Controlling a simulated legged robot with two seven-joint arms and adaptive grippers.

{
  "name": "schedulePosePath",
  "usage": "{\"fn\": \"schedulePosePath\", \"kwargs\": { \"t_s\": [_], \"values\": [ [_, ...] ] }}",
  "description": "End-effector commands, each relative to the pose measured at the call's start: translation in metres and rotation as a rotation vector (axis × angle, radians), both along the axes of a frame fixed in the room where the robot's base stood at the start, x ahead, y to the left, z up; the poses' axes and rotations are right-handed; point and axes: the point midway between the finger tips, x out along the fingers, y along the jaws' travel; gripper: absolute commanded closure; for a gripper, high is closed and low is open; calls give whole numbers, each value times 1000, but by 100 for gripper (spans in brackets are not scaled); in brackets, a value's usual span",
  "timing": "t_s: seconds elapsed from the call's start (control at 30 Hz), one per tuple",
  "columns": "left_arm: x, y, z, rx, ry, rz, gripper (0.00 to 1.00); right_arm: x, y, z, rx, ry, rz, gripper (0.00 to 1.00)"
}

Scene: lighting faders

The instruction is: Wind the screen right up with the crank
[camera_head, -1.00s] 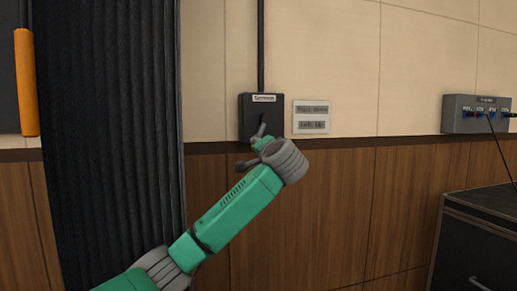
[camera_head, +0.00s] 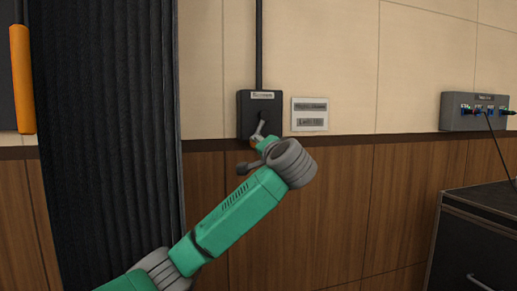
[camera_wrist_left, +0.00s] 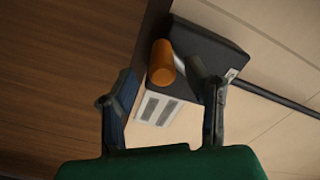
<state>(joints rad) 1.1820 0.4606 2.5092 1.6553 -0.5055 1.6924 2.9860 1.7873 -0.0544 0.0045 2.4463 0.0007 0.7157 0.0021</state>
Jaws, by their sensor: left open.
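The crank box (camera_head: 245,110) is a dark box on the wall, with a pale label on top. Its grey crank arm (camera_head: 261,127) points down to an orange handle, which shows clearly in the left wrist view (camera_wrist_left: 162,62). My left gripper (camera_head: 256,147) is at the crank's lower end. In the left wrist view its two fingers (camera_wrist_left: 158,80) are spread, with the orange handle between and just beyond them. I cannot tell whether a finger touches it. The screen cannot be made out. My right gripper is out of view.
A dark pleated curtain (camera_head: 105,120) hangs left, beside an orange bar (camera_head: 22,80). A socket panel (camera_head: 474,112) and a dark cabinet (camera_head: 480,235) are at right.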

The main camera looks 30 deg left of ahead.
Motion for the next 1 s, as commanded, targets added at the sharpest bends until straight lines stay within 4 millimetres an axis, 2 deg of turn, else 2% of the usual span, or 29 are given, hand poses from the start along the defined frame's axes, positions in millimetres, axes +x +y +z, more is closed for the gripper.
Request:
{"fn": "schedulePosePath", "kwargs": {
  "t_s": [0.1, 0.3, 0.5, 0.73, 0.77, 0.8, 0.87, 0.9, 0.97, 1.0],
  "values": [
    [-17, -22, 0, 0, 0, -4, 57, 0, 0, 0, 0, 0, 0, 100],
    [-39, -47, -1, 0, 2, -3, 57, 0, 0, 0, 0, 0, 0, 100],
    [-49, -57, -2, -2, 1, 0, 57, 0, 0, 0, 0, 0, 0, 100],
    [-50, -58, -2, -1, 3, 1, 57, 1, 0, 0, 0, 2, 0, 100],
    [-50, -58, -2, -1, 3, 1, 60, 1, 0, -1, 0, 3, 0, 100],
    [-50, -58, -1, 1, 3, 0, 74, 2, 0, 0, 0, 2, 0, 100],
    [-50, -63, 3, 24, 8, -5, 96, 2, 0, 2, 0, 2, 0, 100],
    [-50, -69, 8, 58, 17, -10, 100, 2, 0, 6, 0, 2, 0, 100],
    [-52, -85, 22, 147, 38, -24, 100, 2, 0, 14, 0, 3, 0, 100],
    [-53, -101, 34, 232, 60, -33, 100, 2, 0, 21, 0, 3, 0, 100]
  ]
}}
